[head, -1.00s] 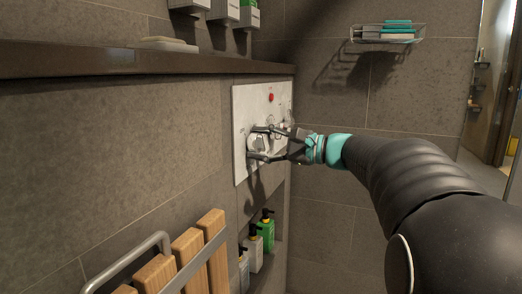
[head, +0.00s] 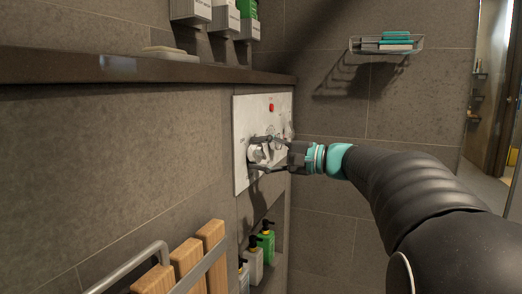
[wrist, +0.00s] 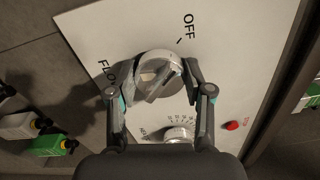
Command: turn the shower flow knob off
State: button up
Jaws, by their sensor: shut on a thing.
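The flow knob is a round silver-grey knob (wrist: 158,74) on a white wall panel. In the wrist view its raised grip runs diagonally, from lower left to upper right. The black OFF label (wrist: 189,26) and its short tick lie just above and right of the knob. The FLOW label is on the left, partly hidden by a finger. My gripper (wrist: 162,80) is shut on the knob, with one dark finger on each side. In the head view my gripper (head: 252,154) reaches the panel (head: 244,112) from the right, and the fingers partly cover the knob.
A second knob with a number scale (wrist: 177,134) and a red button (wrist: 232,126) are on the same panel. A dark ledge (head: 140,67) runs above. Bottles (head: 266,243) stand below, and wooden slats (head: 188,258) with a metal rail are at lower left.

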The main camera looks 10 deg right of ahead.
jog(key=shift+d+r, duration=0.1)
jog(key=shift+r, duration=0.15)
jog(key=o, duration=1.1)
jog(key=shift+c, duration=0.2)
jog(key=shift+o, duration=0.5)
jog(key=shift+f, duration=0.1)
jog(key=v, duration=1.2)
